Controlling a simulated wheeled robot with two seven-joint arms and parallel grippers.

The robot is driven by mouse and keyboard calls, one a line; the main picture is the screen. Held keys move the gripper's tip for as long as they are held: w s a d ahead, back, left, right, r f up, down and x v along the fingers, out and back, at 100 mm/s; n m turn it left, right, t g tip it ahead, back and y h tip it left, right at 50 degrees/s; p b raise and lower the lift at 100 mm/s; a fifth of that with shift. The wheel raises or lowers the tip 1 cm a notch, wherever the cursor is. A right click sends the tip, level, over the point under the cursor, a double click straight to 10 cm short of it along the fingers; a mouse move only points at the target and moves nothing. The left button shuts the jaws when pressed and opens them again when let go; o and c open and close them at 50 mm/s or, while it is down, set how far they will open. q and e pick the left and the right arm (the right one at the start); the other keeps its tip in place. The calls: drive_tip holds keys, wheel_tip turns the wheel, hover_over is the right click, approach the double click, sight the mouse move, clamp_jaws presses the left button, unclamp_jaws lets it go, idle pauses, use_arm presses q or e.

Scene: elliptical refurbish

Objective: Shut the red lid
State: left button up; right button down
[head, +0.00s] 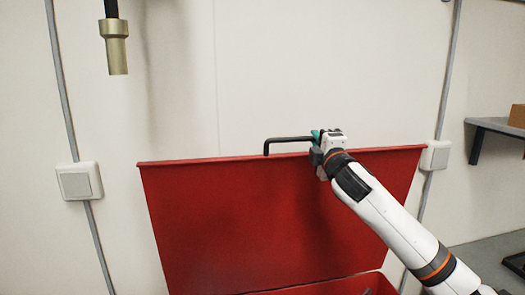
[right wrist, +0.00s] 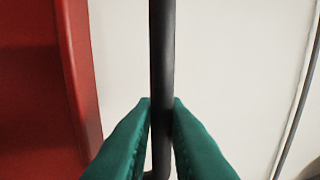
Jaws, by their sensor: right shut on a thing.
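The red lid (head: 230,215) stands raised, close to upright, in front of the white wall in the head view. A black bar handle (head: 288,139) runs along its top edge. The lid's red edge also shows at the left of the right wrist view (right wrist: 80,70). My right gripper (head: 316,137) is at the handle, and its green fingers are shut on the dark handle bar (right wrist: 161,50) in the right wrist view. The part of the handle behind my gripper is hidden in the head view. My left gripper is not in view.
The red box's rim (head: 350,284) shows below the lid at the bottom edge. White switch boxes (head: 75,182) with grey conduits sit on the wall at both sides. A brass-coloured fitting (head: 115,50) hangs at upper left. A shelf (head: 497,127) is at right.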

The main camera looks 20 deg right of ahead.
drive_tip(key=shift+s+d+r, duration=0.1)
drive_tip(key=shift+s+r, duration=0.1)
drive_tip(key=shift+r, duration=0.4)
drive_tip(key=f+b+v, duration=0.1)
drive_tip(key=b+v, duration=0.5)
drive_tip(key=v, duration=0.5)
drive_tip(key=shift+s+f, duration=0.2)
drive_tip(key=s+a+f+b, duration=0.2)
drive_tip(key=s+f+b, duration=0.3)
drive_tip(key=s+b, duration=0.5)
drive_tip(key=shift+a+f+b, duration=0.2)
drive_tip(key=shift+a+b, duration=0.2)
drive_tip(key=shift+b, duration=0.35)
